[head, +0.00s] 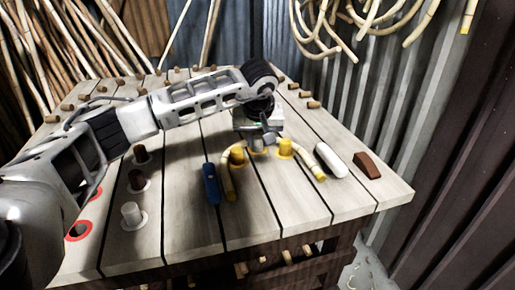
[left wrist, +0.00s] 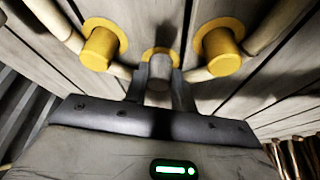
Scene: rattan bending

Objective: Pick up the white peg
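My left gripper (head: 262,140) reaches over the middle of the table. In the left wrist view its two fingers (left wrist: 160,88) flank a greyish-white peg (left wrist: 160,68) closely on both sides and appear shut on it. That peg stands over a yellow ring (left wrist: 160,51); whether it is seated in the ring or just above it I cannot tell. Two yellow pegs stand either side, left (left wrist: 100,48) and right (left wrist: 222,50). Another white peg (head: 131,213) stands in a white ring at the table's front left, away from the gripper. My right gripper is not in view.
A blue tool (head: 210,183), a white rounded block (head: 331,160) and a brown block (head: 367,166) lie on the wooden table (head: 290,220). Brown pegs (head: 139,179) stand at left. The front right of the table is clear.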

